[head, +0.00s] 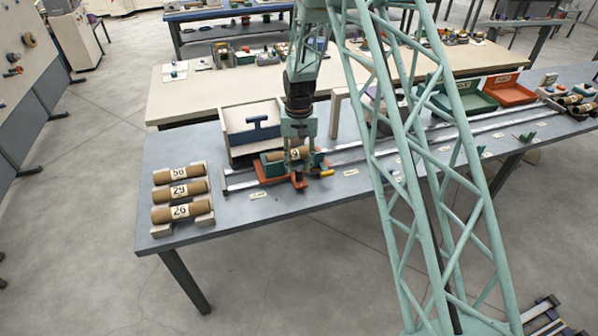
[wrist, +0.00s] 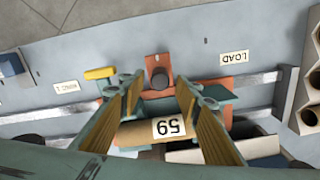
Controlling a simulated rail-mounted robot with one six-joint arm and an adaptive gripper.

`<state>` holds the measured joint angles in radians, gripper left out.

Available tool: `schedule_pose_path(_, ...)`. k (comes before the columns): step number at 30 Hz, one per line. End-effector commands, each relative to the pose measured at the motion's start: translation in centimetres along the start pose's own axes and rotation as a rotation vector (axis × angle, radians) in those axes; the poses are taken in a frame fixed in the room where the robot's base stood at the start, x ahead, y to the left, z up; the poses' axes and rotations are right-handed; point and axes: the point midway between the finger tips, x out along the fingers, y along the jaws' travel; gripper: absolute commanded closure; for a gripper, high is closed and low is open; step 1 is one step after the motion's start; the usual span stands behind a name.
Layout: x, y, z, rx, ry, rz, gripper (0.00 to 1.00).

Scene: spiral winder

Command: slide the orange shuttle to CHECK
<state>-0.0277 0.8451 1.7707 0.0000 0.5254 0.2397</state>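The orange shuttle (head: 270,180) sits on the rail near its left end, by the LOAD label (wrist: 234,57). It carries a brown tube marked 59 (wrist: 140,133) and has an upright dark post (wrist: 160,77) on its orange plate (wrist: 160,63). My gripper (head: 298,172) is down over the shuttle. In the wrist view its two fingers (wrist: 155,83) are apart, with the post between their tips and gaps on both sides. A yellow-handled part (wrist: 99,73) is beside the left finger. I cannot read a CHECK label in either view.
The rail (head: 390,145) runs right along the blue-grey table (head: 220,212), past several small labels. Tubes 58, 29 and 26 (head: 180,190) lie on a rack at the left. A white bin (head: 250,122) stands behind the shuttle. Green (head: 465,98) and orange-red (head: 508,90) trays are farther right.

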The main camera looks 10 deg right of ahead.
Motion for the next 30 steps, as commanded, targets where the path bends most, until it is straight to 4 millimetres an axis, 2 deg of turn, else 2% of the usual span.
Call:
schedule_pose_path(9,2.6,0.0,0.0,0.0,-0.001,0.0,0.69)
schedule_pose_path(23,3.1,0.0,0.0,0.0,0.0,0.0,0.69)
schedule_pose_path(30,3.1,0.0,0.0,0.0,0.0,0.0,0.89)
